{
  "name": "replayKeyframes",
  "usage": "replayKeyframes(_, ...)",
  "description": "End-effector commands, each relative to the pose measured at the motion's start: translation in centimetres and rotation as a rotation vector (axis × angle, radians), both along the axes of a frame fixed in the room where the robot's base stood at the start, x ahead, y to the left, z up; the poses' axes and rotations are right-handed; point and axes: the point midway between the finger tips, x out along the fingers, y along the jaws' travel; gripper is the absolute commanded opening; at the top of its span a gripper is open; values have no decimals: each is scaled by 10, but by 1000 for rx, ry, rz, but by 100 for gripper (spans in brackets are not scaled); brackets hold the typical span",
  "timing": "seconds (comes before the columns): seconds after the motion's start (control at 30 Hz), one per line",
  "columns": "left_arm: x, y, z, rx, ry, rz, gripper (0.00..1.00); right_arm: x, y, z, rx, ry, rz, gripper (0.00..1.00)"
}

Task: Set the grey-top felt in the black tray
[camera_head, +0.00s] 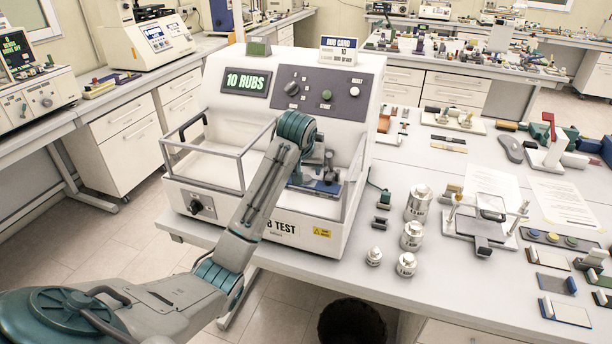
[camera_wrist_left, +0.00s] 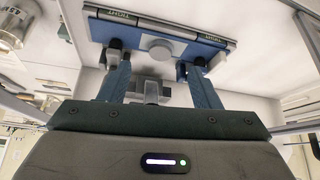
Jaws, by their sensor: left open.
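My left gripper (camera_wrist_left: 157,66) is open inside the rub test machine (camera_head: 240,135). In the left wrist view its two fingers are apart, with a grey block (camera_wrist_left: 151,90) showing between them. Beyond the fingertips is a blue plate (camera_wrist_left: 112,15) with two bars marked TIGHT and a white round part (camera_wrist_left: 160,47). The blue plate also shows in the head view (camera_head: 326,187), low in the machine's right bay. I cannot pick out the grey-top felt or the black tray for certain. My wrist hides part of the bay. My right gripper is out of view.
Clear guard frames (camera_head: 207,150) stand around the machine's bays. Several metal weights (camera_head: 411,236) stand to its right, beside small dark blocks (camera_head: 379,223). A balance-like stand (camera_head: 483,228), papers (camera_head: 562,200) and sample plates (camera_head: 564,312) lie farther right. The front table edge is mostly bare.

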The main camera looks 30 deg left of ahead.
Motion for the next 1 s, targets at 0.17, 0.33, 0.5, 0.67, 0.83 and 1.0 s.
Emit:
replayKeyframes(0.17,5,3,-8,0,3,0,57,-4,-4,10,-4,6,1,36)
replayKeyframes(0.33,15,9,-24,0,4,1,57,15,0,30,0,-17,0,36)
replayKeyframes(0.5,25,13,-44,0,2,1,57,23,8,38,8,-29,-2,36)
replayKeyframes(0.67,27,14,-49,0,0,0,57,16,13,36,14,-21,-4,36)
replayKeyframes(0.83,27,14,-49,0,0,0,49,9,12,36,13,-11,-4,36)
replayKeyframes(1.0,27,14,-49,1,0,1,16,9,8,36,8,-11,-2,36)
